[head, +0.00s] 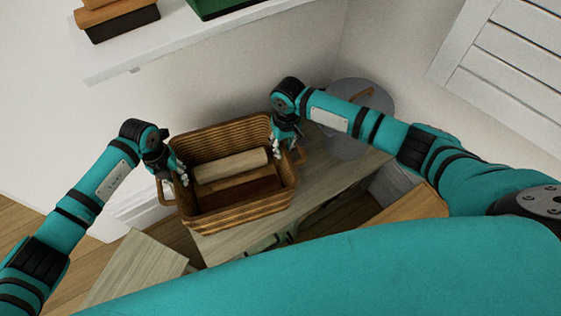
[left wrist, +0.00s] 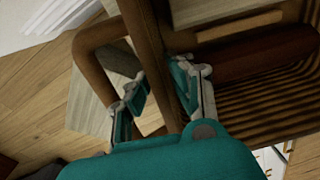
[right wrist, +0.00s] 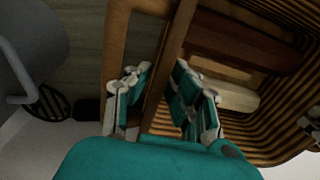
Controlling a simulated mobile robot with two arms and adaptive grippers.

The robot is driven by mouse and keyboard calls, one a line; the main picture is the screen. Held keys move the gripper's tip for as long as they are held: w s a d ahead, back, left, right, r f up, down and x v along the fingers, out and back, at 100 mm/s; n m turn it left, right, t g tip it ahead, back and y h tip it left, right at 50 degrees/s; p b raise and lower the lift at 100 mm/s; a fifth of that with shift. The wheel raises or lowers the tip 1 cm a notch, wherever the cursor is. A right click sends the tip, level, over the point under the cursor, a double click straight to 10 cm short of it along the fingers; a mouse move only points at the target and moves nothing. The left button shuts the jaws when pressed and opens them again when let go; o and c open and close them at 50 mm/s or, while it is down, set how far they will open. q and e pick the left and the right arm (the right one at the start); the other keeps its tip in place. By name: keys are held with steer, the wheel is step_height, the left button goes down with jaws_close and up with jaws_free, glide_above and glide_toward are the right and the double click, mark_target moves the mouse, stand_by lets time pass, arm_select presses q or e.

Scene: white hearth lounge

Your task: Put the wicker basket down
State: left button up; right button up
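The wicker basket (head: 240,214) is brown, woven and open-topped. It shows over a pale wooden surface (head: 335,183); its underside is hidden, so I cannot tell whether it rests there. A cream log-like roll (head: 230,166) and dark reddish-brown pieces (head: 240,190) lie inside. My left gripper (head: 178,175) is at the basket's left end. In the left wrist view its fingers (left wrist: 162,92) stand apart on either side of the end wall, beside a loop handle (left wrist: 92,68). My right gripper (head: 287,143) is at the right end, its fingers (right wrist: 160,90) likewise apart around that wall.
A white shelf (head: 190,45) with stacked books (head: 115,18) and a green box (head: 220,6) is above. A grey round object (head: 352,140) stands right of the basket. A white louvred panel (head: 510,80) is at the right. Another pale wooden piece (head: 135,270) is at lower left.

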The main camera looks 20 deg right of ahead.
arm_select(q)
steer(key=shift+o, duration=0.7)
arm_select(e)
steer(key=shift+o, duration=0.7)
arm_select(q)
steer(key=shift+r, duration=0.1)
arm_select(e)
steer(key=shift+r, duration=0.15)
arm_select(q)
step_height(320, 180, up, 12)
steer(key=shift+a, duration=0.25)
arm_select(e)
step_height(320, 180, up, 12)
steer(key=shift+d, duration=0.3)
steer(key=shift+f, duration=0.2)
